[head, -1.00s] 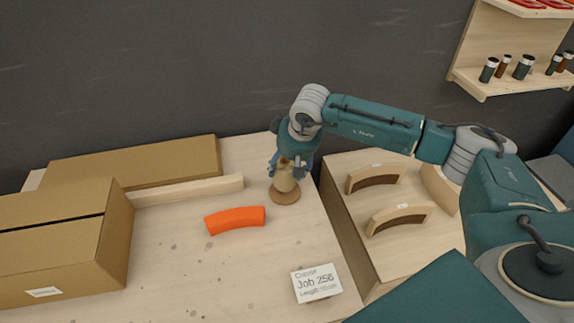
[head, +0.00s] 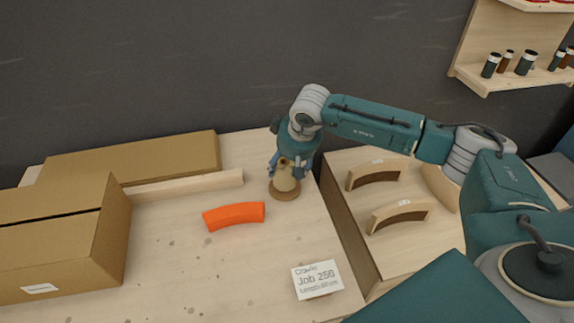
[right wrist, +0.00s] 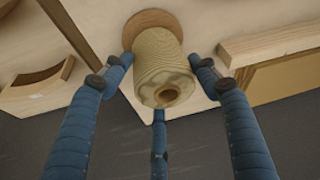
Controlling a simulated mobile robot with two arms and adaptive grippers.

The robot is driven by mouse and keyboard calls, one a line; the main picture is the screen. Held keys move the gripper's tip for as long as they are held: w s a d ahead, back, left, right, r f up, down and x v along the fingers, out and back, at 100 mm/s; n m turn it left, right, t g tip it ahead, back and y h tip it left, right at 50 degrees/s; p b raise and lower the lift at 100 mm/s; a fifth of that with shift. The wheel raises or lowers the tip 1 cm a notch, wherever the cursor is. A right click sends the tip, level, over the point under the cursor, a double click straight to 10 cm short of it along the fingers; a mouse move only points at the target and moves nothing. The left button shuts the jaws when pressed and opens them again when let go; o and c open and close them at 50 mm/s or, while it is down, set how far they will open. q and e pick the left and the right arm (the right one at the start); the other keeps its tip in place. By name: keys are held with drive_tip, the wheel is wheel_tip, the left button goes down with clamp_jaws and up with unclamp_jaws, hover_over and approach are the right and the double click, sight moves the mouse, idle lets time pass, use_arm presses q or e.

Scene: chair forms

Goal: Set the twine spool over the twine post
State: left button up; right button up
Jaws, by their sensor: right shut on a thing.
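The twine spool (head: 286,179), a cream cone of wound twine, is gripped by my right gripper (head: 289,166) at the back right of the bench. A round brown wooden base (head: 284,196) lies directly under it. In the right wrist view the spool (right wrist: 157,60) sits between the three blue fingers of my right gripper (right wrist: 158,84), its hollow near end facing the camera. The brown disc (right wrist: 150,22) shows at its far end. The twine post itself is hidden by the spool; I cannot tell how far the spool is around it. My left gripper is out of view.
An orange curved piece (head: 234,216) lies left of the spool, near a wooden strip (head: 190,187) and cardboard boxes (head: 60,245). Curved wooden pieces (head: 400,215) lie on the surface to the right.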

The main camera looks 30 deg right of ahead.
drive_tip(key=shift+f+b, duration=0.3)
drive_tip(key=shift+f, duration=0.05)
drive_tip(key=o, duration=1.3)
drive_tip(key=shift+o, duration=0.2)
